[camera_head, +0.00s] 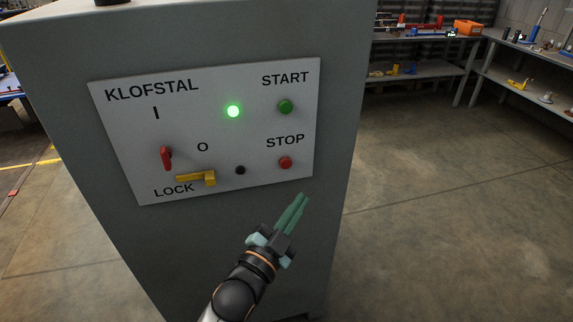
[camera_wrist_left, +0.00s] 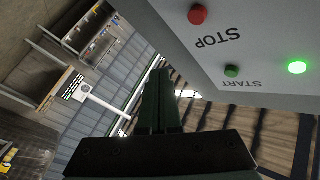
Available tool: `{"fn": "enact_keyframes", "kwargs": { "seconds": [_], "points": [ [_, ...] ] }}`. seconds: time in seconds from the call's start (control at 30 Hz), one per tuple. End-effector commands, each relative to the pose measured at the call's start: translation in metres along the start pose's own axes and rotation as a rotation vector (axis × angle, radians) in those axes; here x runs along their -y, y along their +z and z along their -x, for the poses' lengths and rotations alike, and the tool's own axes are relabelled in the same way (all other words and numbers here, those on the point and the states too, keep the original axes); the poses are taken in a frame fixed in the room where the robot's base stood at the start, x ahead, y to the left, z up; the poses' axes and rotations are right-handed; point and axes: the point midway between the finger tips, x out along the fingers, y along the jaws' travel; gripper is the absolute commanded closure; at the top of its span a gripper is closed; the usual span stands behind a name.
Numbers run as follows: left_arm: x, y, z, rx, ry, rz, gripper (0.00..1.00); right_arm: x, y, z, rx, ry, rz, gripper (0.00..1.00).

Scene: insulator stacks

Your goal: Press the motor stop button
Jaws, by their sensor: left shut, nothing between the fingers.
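The red STOP button (camera_head: 286,163) is at the lower right of the white control panel (camera_head: 222,183) on a grey cabinet. It also shows at the top of the left wrist view (camera_wrist_left: 198,14). The green START button (camera_head: 285,107) is above it, and a green lamp (camera_head: 233,111) glows to its left. My left gripper (camera_head: 304,199) is shut and empty, with its green fingertips just below and slightly right of the STOP button in the head view. I see no contact with the button. My right gripper is not in view.
The panel also carries a red switch handle (camera_head: 167,157), a yellow lock lever (camera_head: 197,178) and a small black knob (camera_head: 240,170). The grey cabinet (camera_head: 345,60) stands close in front of me. Shelves (camera_head: 425,78) stand behind at the right, with open floor between.

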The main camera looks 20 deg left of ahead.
Motion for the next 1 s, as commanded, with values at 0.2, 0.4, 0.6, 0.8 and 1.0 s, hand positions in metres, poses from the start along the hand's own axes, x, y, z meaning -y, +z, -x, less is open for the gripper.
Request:
{"fn": "enact_keyframes", "kwargs": {
  "seconds": [0.2,0.4,0.6,0.8,1.0],
  "points": [
    [0.012,0.013,-0.017,-0.002,-0.001,-0.005,1.0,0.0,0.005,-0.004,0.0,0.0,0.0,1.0],
    [0.027,0.029,-0.037,-0.001,-0.002,-0.005,1.0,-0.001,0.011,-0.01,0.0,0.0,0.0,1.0],
    [0.038,0.039,-0.052,0.001,0.0,-0.001,1.0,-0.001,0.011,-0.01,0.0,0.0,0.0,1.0],
    [0.043,0.043,-0.058,0.002,0.0,-0.001,1.0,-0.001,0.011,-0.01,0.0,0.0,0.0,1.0],
    [0.043,0.044,-0.059,0.001,0.0,0.0,1.0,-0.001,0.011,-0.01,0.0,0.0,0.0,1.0]
  ]
}}
